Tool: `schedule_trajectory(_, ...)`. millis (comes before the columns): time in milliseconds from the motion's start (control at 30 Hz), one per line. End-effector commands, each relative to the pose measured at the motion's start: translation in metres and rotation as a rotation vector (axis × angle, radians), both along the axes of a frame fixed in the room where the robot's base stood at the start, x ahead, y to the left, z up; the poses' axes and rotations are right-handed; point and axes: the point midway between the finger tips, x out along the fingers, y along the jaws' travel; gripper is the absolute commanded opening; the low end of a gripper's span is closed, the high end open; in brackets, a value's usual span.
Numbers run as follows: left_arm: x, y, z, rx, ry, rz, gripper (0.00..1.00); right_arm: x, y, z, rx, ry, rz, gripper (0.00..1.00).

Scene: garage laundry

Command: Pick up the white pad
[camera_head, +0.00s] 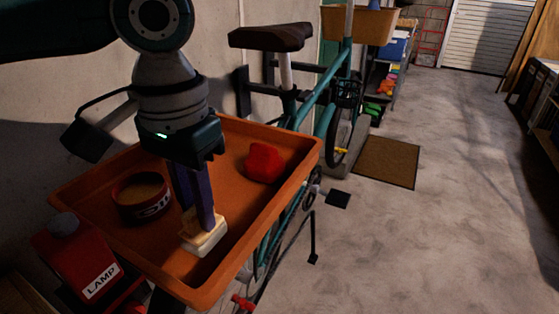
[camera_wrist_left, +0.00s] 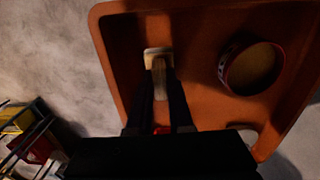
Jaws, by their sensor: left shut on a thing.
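The white pad (camera_head: 204,237) is a pale block at the near side of an orange tray (camera_head: 184,292). It also shows in the left wrist view (camera_wrist_left: 158,53), between the fingertips. My left gripper (camera_head: 200,222) reaches down into the tray and is shut on the white pad. The fingers hide part of the pad. I cannot tell whether the pad touches the tray floor. My right gripper is in neither view.
A round tin (camera_head: 141,197) stands left of the fingers in the tray, and a red object (camera_head: 264,162) lies to the right. A red LAMP container (camera_head: 82,268) is beside the tray's near left. A teal bicycle (camera_head: 318,100) stands behind. Open floor (camera_head: 430,240) lies right.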

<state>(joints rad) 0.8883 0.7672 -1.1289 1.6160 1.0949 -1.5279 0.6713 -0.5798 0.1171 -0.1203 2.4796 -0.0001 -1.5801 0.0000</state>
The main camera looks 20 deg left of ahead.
Motion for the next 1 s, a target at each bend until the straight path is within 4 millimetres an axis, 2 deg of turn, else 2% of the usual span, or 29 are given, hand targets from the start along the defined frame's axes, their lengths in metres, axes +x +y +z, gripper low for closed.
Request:
schedule_trajectory(267,0.0,0.0,0.006,0.0,-0.001,0.0,0.0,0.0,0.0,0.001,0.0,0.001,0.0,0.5)
schedule_trajectory(467,0.001,0.0,0.033,0.0,-0.004,-0.001,0.0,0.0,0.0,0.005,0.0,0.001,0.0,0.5)
schedule_trajectory(567,0.001,0.0,0.058,-0.001,-0.005,0.0,0.0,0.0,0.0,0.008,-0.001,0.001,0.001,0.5)
schedule_trajectory(800,0.002,-0.001,0.133,-0.003,-0.007,0.0,0.0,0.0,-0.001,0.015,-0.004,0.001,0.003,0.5)
schedule_trajectory(1000,0.001,-0.001,0.178,-0.002,-0.004,0.0,0.0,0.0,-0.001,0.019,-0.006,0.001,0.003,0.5)
